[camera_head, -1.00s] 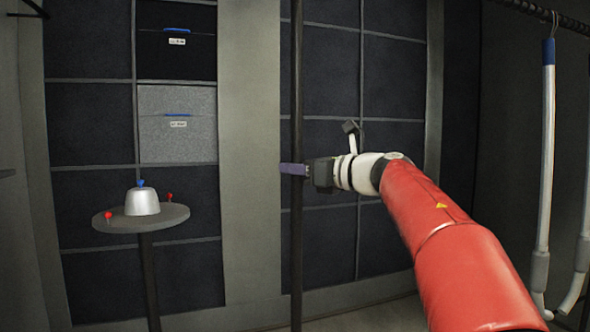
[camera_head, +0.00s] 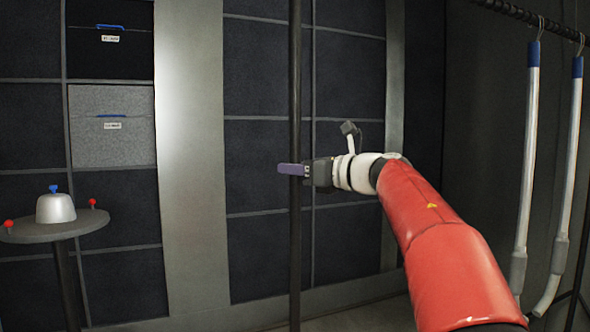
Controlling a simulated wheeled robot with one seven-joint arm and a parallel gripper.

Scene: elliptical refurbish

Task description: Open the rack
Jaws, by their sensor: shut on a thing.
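The rack shows as a dark vertical pole (camera_head: 295,90) near the middle of the head view and a black top rail (camera_head: 530,17) at the upper right. My gripper (camera_head: 293,169) reaches in from the right at the end of my red arm. Its purple fingers are shut on the pole at about mid-height. The pole stands upright. The fingers hide the short stretch of pole between them. The pole's top and foot are outside the view.
Two white tubes with blue ends (camera_head: 528,150) (camera_head: 571,150) hang from the rail at right. A small round table (camera_head: 40,232) with a silver dome (camera_head: 55,208) stands at left. A panelled wall with a grey box (camera_head: 113,140) and a black box (camera_head: 135,55) is behind.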

